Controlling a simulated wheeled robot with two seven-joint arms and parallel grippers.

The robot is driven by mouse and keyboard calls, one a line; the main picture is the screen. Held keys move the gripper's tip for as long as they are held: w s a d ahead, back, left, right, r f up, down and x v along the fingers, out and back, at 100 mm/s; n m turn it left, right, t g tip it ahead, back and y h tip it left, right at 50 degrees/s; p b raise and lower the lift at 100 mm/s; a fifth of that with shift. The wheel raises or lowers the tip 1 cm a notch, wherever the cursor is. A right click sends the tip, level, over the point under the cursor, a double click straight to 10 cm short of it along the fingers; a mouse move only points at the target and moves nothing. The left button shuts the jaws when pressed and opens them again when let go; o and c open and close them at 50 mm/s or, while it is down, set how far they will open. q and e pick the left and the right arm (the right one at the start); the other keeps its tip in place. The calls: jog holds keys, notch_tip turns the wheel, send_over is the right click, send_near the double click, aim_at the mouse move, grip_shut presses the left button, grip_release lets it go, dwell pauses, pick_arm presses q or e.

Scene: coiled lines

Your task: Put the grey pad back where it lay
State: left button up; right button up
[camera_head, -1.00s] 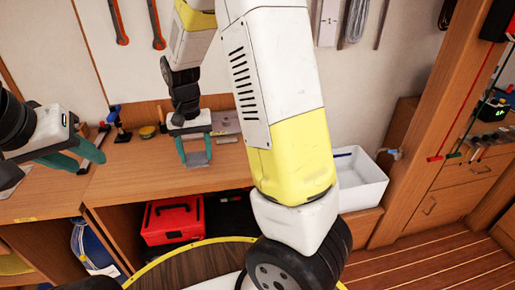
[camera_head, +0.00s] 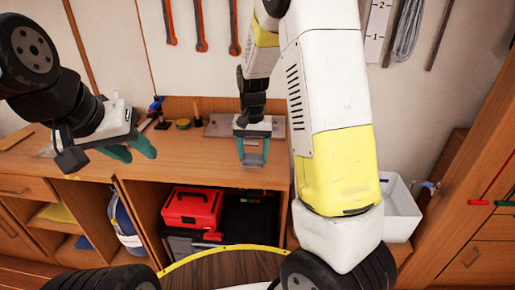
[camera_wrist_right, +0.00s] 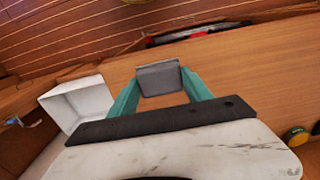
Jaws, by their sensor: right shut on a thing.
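The grey pad (camera_head: 252,158) is held between the teal fingers of my right gripper (camera_head: 252,150), in front of the workbench (camera_head: 190,150) near its front edge in the picture. In the right wrist view the pad (camera_wrist_right: 158,78) sits between the two fingertips of the right gripper (camera_wrist_right: 160,84), with the wooden bench top behind it. I cannot tell how high it is above the bench. My left gripper (camera_head: 130,150) is over the left part of the bench, its teal fingers apart with nothing seen between them.
A flat grey-brown plate (camera_head: 218,127) lies at the back of the bench, with a yellow tape roll (camera_head: 183,123) beside it. A red toolbox (camera_head: 192,208) is on the shelf below. A white bin (camera_head: 402,210) stands right. The bench middle looks clear.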

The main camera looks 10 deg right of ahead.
send_over(265, 166)
jog(key=shift+w+f, duration=0.1)
jog(key=shift+f, duration=1.9)
jog(key=shift+f, duration=0.15)
jog(key=o, duration=1.3)
